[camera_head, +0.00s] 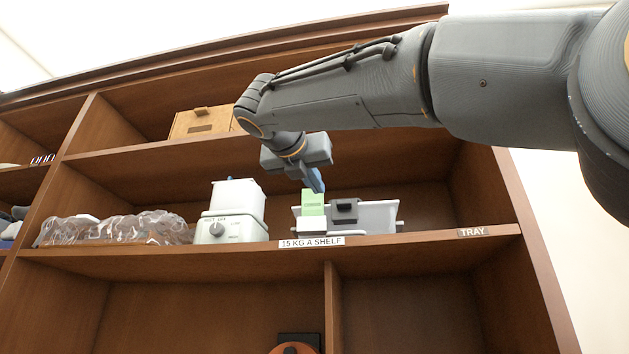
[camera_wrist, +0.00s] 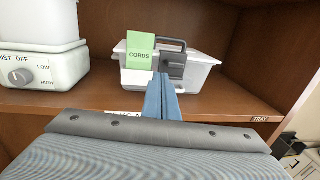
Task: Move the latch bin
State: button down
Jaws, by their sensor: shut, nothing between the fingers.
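The latch bin is a pale grey-white open bin (camera_head: 378,217) on the middle shelf, with a dark latch (camera_head: 344,210) on its front. A green card (camera_head: 313,203) stands at its left front and reads CORDS in the wrist view. In the wrist view the bin (camera_wrist: 205,74) shows a dark handle arch above the latch (camera_wrist: 173,64). My gripper (camera_head: 319,187) has its blue fingers together and empty, in front of the bin near the card and latch. The fingers (camera_wrist: 161,80) hide part of the bin's lower front in the wrist view.
A white appliance with a dial (camera_head: 225,226) stands left of the bin, and clear plastic-wrapped bottles (camera_head: 120,229) lie further left. A wooden box (camera_head: 200,122) sits on the shelf above. Bare shelf lies right of the bin, by the TRAY label (camera_head: 474,232).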

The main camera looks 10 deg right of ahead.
aim_at(332, 208)
jog(key=p+x, duration=0.3)
jog(key=x, duration=0.7)
jog(key=shift+w+d, duration=0.15)
jog(key=shift+w, duration=0.05)
jog(key=shift+f, duration=0.1)
